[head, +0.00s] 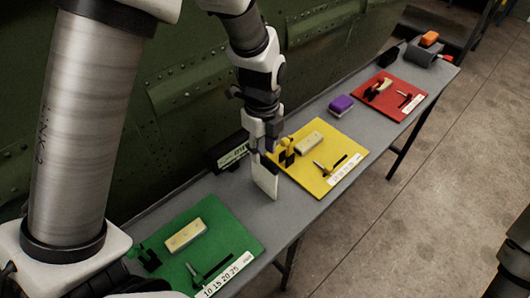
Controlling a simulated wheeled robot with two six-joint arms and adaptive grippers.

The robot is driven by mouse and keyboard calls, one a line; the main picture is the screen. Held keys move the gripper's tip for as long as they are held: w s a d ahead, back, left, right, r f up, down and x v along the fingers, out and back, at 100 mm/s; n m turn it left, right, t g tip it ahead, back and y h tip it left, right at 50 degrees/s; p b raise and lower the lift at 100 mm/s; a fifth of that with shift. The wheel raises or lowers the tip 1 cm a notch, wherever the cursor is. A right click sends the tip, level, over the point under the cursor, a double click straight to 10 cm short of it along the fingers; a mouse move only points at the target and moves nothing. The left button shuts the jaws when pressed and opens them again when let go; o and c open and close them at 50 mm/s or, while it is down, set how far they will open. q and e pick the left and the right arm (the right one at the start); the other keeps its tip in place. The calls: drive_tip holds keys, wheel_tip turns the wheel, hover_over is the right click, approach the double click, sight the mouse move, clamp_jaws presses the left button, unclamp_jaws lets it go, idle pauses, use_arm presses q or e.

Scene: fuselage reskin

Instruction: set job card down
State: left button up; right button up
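The job card (265,179) is a plain white card, hanging upright and slightly tilted below my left gripper (262,150). The gripper's fingers are closed on its upper edge. The card is over the bare grey bench (232,186), between the green mat (240,238) and the yellow mat (330,185). I cannot tell whether its lower edge touches the bench. My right gripper is not recognisable in view.
The green, yellow and red mat (405,108) each carry a pale or small block and tools. A dark box with a display (232,157) stands at the bench's back edge. The green riveted fuselage (190,90) rises behind.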

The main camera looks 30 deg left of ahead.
sight(263, 162)
use_arm(q)
drive_tip(key=shift+s+d+f+p, duration=0.25)
drive_tip(key=shift+s+f, duration=0.15)
drive_tip(key=shift+f, duration=0.2)
drive_tip(key=shift+s+d+f+p, duration=0.2)
drive_tip(key=shift+s+f, duration=0.2)
drive_tip(key=shift+f, duration=0.2)
drive_tip(key=f, duration=0.2)
drive_tip(key=w+f+p, duration=0.1)
drive_tip(key=f, duration=0.2)
drive_tip(key=shift+a, duration=0.1)
drive_tip(key=shift+s+r, duration=0.1)
drive_tip(key=shift+r, duration=0.05)
drive_tip(key=shift+s+r, duration=0.1)
drive_tip(key=shift+s, duration=0.05)
drive_tip(key=shift+c, duration=1.4)
clamp_jaws()
use_arm(e)
drive_tip(key=shift+s+d+r, duration=0.1)
drive_tip(key=shift+s+r, duration=0.15)
drive_tip(key=shift+r, duration=0.25)
drive_tip(key=shift+s+d+r, duration=0.1)
drive_tip(key=shift+s+r, duration=0.15)
drive_tip(key=shift+r, duration=0.25)
